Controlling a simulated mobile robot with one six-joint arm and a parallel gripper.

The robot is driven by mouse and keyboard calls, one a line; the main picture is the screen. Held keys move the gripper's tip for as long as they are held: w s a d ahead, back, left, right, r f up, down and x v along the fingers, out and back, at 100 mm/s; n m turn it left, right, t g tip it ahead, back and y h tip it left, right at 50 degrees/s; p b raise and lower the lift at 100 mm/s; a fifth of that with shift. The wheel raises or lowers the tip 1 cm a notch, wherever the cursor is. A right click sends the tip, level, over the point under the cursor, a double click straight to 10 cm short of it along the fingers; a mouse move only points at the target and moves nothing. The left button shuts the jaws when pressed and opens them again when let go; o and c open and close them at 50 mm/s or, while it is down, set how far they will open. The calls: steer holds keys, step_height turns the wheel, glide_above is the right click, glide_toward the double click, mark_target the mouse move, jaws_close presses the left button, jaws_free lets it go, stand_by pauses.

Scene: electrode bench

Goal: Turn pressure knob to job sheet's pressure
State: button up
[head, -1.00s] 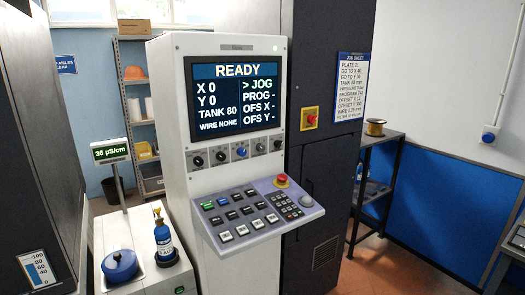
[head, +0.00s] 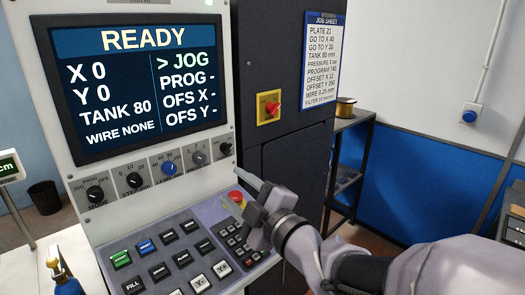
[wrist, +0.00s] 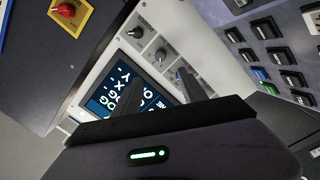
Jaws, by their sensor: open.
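A row of several knobs sits below the screen: a black knob at the left (head: 95,193), another black knob (head: 133,180), a blue knob (head: 169,168), a grey knob (head: 199,158) and a dark knob at the right end (head: 225,149). Their labels are too small to read surely, so I cannot tell which is the pressure knob.
The screen (head: 135,82) reads READY, with JOG marked. A keypad console (head: 180,250) juts out below the knobs, with a red stop button (head: 236,197) beside my gripper. A red switch on a yellow plate (head: 269,107) is on the dark cabinet at right.

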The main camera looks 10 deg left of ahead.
mark_target(201, 160)
steer(key=b+x, duration=0.1)
steer(key=x, duration=1.4)
steer(key=shift+w+a+f, duration=0.1)
jaws_close()
